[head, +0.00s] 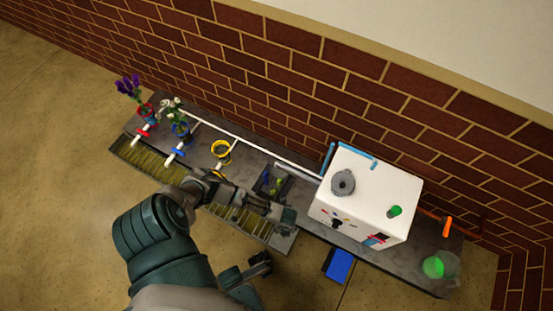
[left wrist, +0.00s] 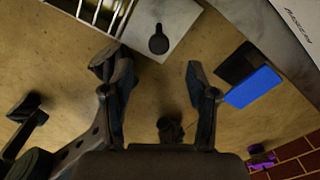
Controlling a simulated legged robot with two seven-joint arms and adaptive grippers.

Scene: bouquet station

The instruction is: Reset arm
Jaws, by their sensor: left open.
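My left arm reaches in from the lower left in the head view. My left gripper (head: 284,216) is over the front edge of the bench, left of the white box. A dark part (head: 247,274) low in the head view looks like my right gripper. It also seems to show at the left of the left wrist view (left wrist: 24,118). Its jaw state is unclear.
The grey bench (head: 430,262) stands against a brick wall.

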